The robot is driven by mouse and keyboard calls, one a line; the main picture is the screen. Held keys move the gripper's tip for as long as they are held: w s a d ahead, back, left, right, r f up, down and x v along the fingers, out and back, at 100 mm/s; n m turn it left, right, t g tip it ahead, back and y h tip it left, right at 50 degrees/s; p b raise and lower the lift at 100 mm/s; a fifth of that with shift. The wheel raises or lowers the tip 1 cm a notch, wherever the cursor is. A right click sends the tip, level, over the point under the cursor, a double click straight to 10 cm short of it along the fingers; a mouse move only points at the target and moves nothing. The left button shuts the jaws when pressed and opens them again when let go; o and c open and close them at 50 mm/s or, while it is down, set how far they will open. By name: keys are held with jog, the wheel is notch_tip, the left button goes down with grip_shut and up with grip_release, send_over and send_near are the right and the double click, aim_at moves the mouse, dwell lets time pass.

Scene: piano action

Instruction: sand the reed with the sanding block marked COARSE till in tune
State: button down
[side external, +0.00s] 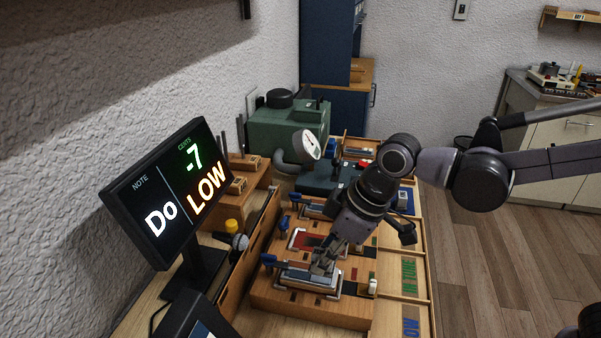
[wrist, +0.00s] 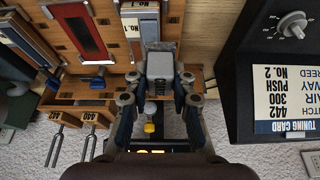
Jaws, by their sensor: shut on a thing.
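My gripper (wrist: 160,100) is shut on a small grey block (wrist: 162,64); no marking is readable on it. In the side view my gripper (side external: 322,266) is low over the front reed station (side external: 300,280) on the wooden bench. The wrist view shows a metal plate labelled No. 1 (wrist: 143,24) just beyond the block. I cannot tell whether the block touches the reed; the fingers hide the contact. The tuner display (side external: 180,190) reads Do, -7 cents, LOW.
A red-slotted station (wrist: 76,30) with a blue clamp lies beside the plate. Tuning forks (wrist: 60,122) marked 440 and 442 stand nearby. An upside-down tuning card (wrist: 285,85) reads 442, 300, PUSH, No. 2. Trays marked IN TUNE (side external: 409,272) and LOW (side external: 411,326) line the bench's right edge.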

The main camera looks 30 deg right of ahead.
jog(key=shift+r, duration=1.7)
dwell(2.2)
